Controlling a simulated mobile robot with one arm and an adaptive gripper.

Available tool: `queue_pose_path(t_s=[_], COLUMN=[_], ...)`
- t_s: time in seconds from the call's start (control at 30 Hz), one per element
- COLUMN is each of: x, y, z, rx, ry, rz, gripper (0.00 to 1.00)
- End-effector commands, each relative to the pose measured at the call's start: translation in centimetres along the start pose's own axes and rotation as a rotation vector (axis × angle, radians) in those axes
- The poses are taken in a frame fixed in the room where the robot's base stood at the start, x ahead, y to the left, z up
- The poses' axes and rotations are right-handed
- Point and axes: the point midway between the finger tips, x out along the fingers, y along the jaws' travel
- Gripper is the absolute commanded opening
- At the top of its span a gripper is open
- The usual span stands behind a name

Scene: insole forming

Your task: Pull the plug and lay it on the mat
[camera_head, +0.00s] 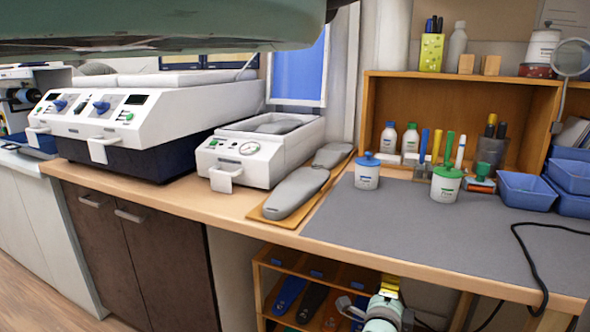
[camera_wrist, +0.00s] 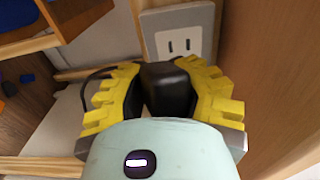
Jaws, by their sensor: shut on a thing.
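The black plug (camera_wrist: 168,88) is in the wrist view, between the yellow fingers of my gripper (camera_wrist: 165,78), which is shut on it. Behind it is a pale wall outlet (camera_wrist: 181,46) with two dark slots showing. The plug covers the outlet's lower part, so I cannot tell whether its prongs are still in. The grey mat (camera_head: 410,222) covers the right of the bench top in the head view. A black cord (camera_head: 529,255) runs over the mat and down the bench's front edge. In the head view my gripper (camera_head: 388,288) is low, below the bench top; the plug is hidden there.
A blue-lidded jar (camera_head: 367,172) and a green-lidded jar (camera_head: 446,184) stand on the mat. Blue bins (camera_head: 526,190) stand at its right back. The mat's front middle is clear. A wooden shelf unit (camera_head: 262,290) is under the bench, left of my gripper.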

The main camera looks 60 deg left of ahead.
Motion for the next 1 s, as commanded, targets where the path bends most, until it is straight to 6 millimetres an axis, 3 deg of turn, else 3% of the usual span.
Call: queue_pose_path(t_s=[0.4, 0.77, 1.0], x=[-1.5, -1.7, -3.3], y=[-0.1, -0.1, 0.0], z=[0.1, 0.2, 1.0], rx=[-0.001, -0.001, 0.000], ry=[-0.004, -0.003, -0.006], rz=[-0.002, -0.001, 0.002], gripper=[0.00, 0.00, 0.00])
